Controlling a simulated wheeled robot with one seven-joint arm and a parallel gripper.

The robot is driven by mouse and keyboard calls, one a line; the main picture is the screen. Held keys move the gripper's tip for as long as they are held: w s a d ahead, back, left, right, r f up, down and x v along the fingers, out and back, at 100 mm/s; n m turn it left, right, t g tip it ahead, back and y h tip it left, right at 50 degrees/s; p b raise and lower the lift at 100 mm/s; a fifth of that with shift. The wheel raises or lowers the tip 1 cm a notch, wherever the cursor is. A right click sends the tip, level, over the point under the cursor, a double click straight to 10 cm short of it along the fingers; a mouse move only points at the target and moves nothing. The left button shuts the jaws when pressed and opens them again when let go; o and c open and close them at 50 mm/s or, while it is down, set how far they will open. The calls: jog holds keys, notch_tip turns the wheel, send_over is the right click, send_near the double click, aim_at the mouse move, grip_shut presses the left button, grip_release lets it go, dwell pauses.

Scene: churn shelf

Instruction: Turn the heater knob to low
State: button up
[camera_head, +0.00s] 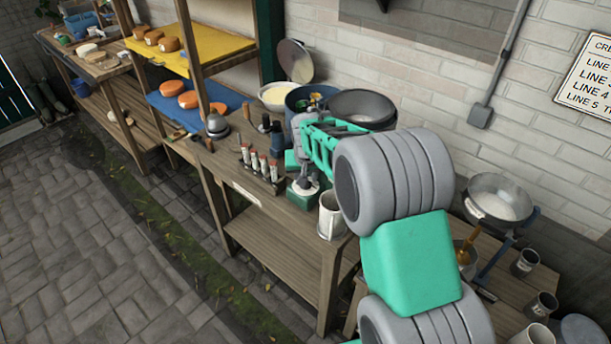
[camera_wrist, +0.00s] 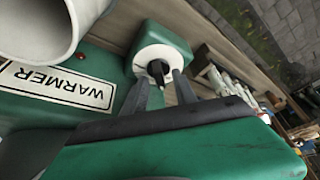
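The heater is a green box (camera_wrist: 100,62) with a "WARMER" label, seen close up in the wrist view. On its smaller green block sits a white round dial (camera_wrist: 150,54) with a black knob (camera_wrist: 158,70). The block also shows on the bench in the head view (camera_head: 303,209). My gripper (camera_wrist: 162,80) has its two grey fingers apart, with their tips close to the dial on either side of the knob. I cannot tell whether they touch it. In the head view my gripper (camera_head: 304,178) points down above the dial. The dial's marks are too small to read.
A rack of small red-and-white tubes (camera_head: 262,167) stands left of the heater. Pots (camera_head: 362,108) are behind. The pale cylinder (camera_wrist: 38,25) is close to the heater in the wrist view.

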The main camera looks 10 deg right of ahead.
jog(key=shift+c, duration=0.4)
grip_shut()
jog(key=shift+f+m, duration=0.1)
jog(key=shift+m, duration=0.2)
jog(key=m+b, duration=0.1)
jog(key=m+h+b, duration=0.1)
jog(key=shift+a+f+m+g, duration=0.1)
jog(key=shift+a+m+g, duration=0.05)
jog(key=shift+m+g, duration=0.15)
jog(key=m+h, duration=0.1)
jog(key=m, duration=0.1)
jog(key=m+g+b, duration=0.1)
jog(key=m, duration=0.2)
jog(key=shift+m+h, duration=0.3)
jog(key=shift+h, duration=0.1)
